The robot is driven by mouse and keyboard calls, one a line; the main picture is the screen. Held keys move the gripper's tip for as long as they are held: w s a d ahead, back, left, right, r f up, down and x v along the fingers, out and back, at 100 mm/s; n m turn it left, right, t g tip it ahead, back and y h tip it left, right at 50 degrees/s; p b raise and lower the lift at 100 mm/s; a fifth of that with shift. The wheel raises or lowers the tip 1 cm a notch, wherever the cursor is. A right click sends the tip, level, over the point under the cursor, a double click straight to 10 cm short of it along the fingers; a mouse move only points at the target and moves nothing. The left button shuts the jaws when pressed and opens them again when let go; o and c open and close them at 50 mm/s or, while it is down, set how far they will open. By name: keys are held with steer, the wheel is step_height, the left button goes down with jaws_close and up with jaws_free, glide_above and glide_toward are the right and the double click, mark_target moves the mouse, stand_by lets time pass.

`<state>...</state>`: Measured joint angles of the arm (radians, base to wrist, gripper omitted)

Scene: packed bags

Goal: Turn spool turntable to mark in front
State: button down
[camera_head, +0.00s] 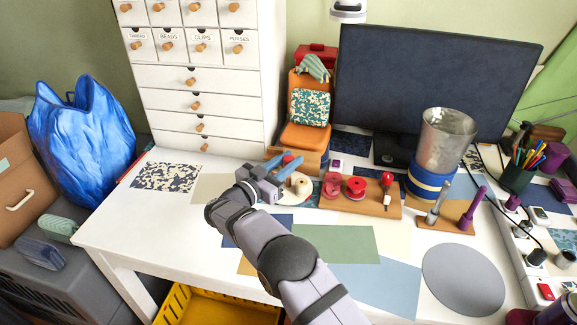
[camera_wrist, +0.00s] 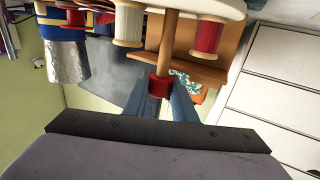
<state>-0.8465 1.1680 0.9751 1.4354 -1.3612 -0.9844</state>
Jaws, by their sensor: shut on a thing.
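The spool turntable (camera_head: 298,184) is a pale round disc on the desk, partly hidden behind my gripper. In the wrist view, which is upside down, its disc edge (camera_wrist: 185,8) carries a cream spool (camera_wrist: 128,25) and a red spool (camera_wrist: 207,37). A wooden post (camera_wrist: 169,45) stands among them with a red, knob-like piece (camera_wrist: 159,86) on its end. My gripper (camera_head: 284,164) has blue fingers, also in the wrist view (camera_wrist: 160,98), shut around this red piece. I cannot make out a mark on the turntable.
A wooden board (camera_head: 350,205) with red items lies right of the turntable. An orange stand (camera_head: 304,135) and a dark monitor (camera_head: 430,80) are behind. White drawers (camera_head: 200,105) stand at the back left. A metal cup (camera_head: 447,135) is at right.

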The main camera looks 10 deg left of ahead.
steer(key=shift+m+g+h+b, duration=0.5)
steer(key=shift+m+h+b, duration=0.3)
steer(key=shift+b, duration=0.45)
steer(key=shift+r+h, duration=0.15)
steer(key=shift+h, duration=0.25)
steer(key=c, duration=1.5)
jaws_free()
steer(key=shift+o, duration=0.2)
steer(key=shift+b+v, duration=0.45)
steer(key=shift+v, duration=3.2)
steer(key=shift+r, duration=0.1)
